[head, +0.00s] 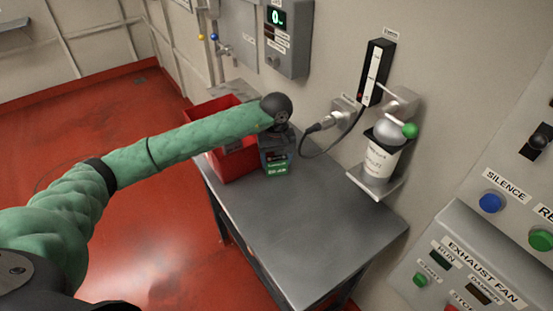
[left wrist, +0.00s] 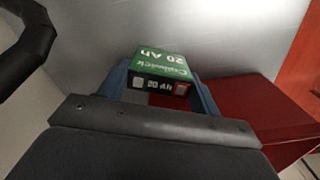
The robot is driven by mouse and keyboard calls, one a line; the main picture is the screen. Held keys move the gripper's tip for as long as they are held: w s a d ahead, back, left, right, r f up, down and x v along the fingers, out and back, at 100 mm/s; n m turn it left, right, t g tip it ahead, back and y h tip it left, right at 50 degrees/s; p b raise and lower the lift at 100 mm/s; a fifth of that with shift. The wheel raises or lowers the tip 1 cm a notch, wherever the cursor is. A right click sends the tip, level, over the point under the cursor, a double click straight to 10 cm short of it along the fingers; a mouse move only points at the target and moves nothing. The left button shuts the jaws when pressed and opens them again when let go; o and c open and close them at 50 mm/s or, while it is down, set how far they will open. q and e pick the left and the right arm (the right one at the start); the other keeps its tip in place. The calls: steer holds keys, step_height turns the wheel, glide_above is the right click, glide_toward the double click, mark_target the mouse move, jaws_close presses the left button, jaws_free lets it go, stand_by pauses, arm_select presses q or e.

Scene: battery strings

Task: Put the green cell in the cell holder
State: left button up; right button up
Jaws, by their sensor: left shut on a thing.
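The green cell (head: 276,169) is a small box with a green label, its text partly readable as "20 Ah" in the left wrist view (left wrist: 162,64). My left gripper (head: 277,148) is shut on it, with a blue finger on each side of the cell in the left wrist view. In the head view the cell is at the far end of the grey table, beside a red bin. I cannot tell whether it touches the table. I cannot tell for sure which thing is the cell holder. My right gripper is not in view.
The red bin (head: 236,168) is partly hidden by my left arm. A black cable (head: 329,149) hangs from a wall connector (head: 347,106). A wall bracket (head: 375,187) holds a labelled white container (head: 379,160). The near part of the grey table (head: 290,225) is clear.

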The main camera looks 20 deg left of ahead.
arm_select(q)
steer(key=o, duration=1.2)
steer(key=shift+c, duration=0.2)
